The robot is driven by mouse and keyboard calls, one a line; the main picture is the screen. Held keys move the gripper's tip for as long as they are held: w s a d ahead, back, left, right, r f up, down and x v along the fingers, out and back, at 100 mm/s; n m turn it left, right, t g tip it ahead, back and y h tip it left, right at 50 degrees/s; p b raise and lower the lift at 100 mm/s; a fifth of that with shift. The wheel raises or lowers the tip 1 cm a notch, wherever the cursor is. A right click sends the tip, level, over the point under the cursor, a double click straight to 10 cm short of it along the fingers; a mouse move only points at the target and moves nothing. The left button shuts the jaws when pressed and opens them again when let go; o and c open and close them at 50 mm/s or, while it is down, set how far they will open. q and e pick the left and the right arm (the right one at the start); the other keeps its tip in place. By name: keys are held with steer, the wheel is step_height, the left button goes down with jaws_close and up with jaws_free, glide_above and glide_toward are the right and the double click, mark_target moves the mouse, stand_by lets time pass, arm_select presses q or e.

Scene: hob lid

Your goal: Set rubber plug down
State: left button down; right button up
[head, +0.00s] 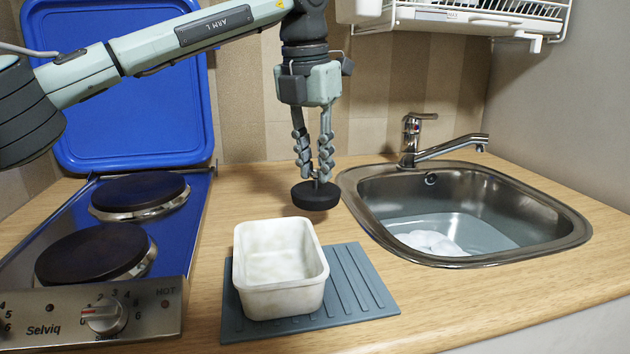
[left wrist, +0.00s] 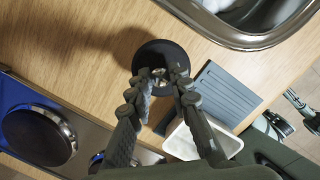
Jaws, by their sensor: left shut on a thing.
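A round black rubber plug (head: 315,196) hangs from my left gripper (head: 315,174) by its small top fitting. In the head view it is close above the wooden counter, left of the sink; whether it touches the wood I cannot tell. My left gripper points straight down, and its fingers are closed on the fitting. In the left wrist view the plug (left wrist: 160,62) shows as a dark disc beyond the fingertips (left wrist: 160,76), with a shadow on the wood to its left. My right gripper shows at the right edge of the left wrist view (left wrist: 300,108), away from the plug.
The steel sink (head: 350,185) holds water and a white item (head: 430,242). A white tub (head: 281,300) stands on a grey ribbed mat (head: 372,300) in front of the plug. A hob (head: 160,310) with raised blue lid (head: 140,90) is left. Bare wood lies around the plug.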

mark_target(314, 170)
arm_select(q)
steer(key=shift+w+f, duration=0.15)
steer(key=shift+f, duration=1.95)
arm_select(e)
steer(key=shift+f, duration=0.4)
arm_select(q)
steer(key=shift+f, duration=0.15)
steer(key=c, duration=1.4)
jaws_free()
arm_select(e)
steer(key=shift+w+a+r, duration=0.1)
steer(key=shift+r, duration=0.2)
arm_select(q)
steer(key=shift+r, duration=0.3)
step_height(314, 170, up, 12)
steer(key=s, duration=0.1)
steer(key=shift+s+a+f, duration=0.2)
steer(key=shift+s+a, duration=0.05)
steer(key=shift+a, duration=0.2)
arm_select(e)
steer(key=shift+s+f, duration=0.25)
steer(key=shift+f, duration=0.1)
